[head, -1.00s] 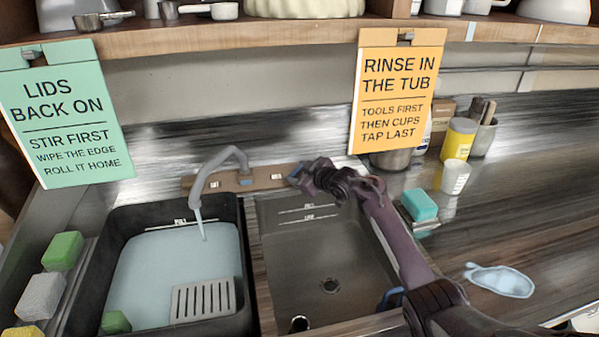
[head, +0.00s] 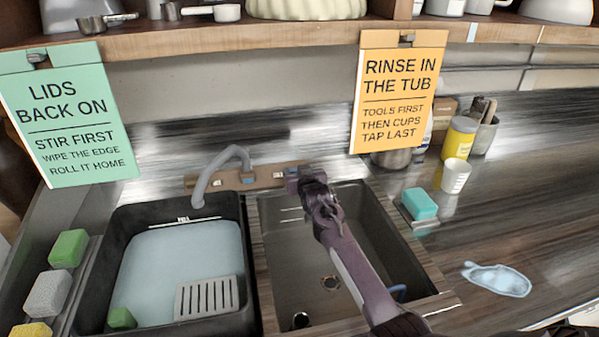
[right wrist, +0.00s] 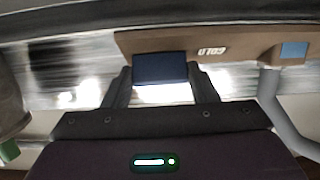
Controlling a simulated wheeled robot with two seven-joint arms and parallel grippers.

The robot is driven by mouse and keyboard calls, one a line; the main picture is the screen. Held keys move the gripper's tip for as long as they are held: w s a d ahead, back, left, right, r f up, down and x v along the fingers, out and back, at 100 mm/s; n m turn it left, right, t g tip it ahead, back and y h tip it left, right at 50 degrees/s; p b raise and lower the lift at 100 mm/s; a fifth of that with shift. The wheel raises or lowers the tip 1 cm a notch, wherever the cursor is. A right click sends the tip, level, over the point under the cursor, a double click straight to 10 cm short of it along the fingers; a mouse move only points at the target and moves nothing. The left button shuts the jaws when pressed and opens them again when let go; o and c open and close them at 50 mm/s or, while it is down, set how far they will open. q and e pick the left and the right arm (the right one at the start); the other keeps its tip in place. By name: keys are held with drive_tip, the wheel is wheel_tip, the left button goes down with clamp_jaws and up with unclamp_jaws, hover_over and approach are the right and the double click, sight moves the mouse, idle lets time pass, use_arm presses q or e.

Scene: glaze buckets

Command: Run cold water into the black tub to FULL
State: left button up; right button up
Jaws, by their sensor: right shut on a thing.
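The black tub (head: 98,278) stands at the left, holding pale blue water (head: 170,262). The water's far edge lies close to the FULL line (head: 184,220); I cannot tell whether it is exactly on it. The grey spout (head: 203,182) arches over the tub's back edge, and no stream shows from it. My right gripper (head: 303,176) is at the right end of the tap board (head: 265,180). In the right wrist view its fingers (right wrist: 161,85) are shut on a dark blue tap handle (right wrist: 160,68), beside the COLD label (right wrist: 212,52). My left gripper is out of view.
A grey sink basin (head: 290,250) lies right of the tub, under my right arm. A slotted grey piece (head: 207,298) and a green block (head: 121,318) are in the tub. A teal sponge (head: 419,204) and white cup (head: 455,176) stand right of the basin.

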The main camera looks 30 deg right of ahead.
drive_tip(key=shift+m+h, duration=0.3)
drive_tip(key=shift+m, duration=0.1)
drive_tip(key=o, duration=1)
drive_tip(key=v, duration=0.7)
drive_tip(key=shift+s+a+r+b, duration=0.15)
drive_tip(key=shift+s+b, duration=0.2)
drive_tip(key=shift+b, duration=0.05)
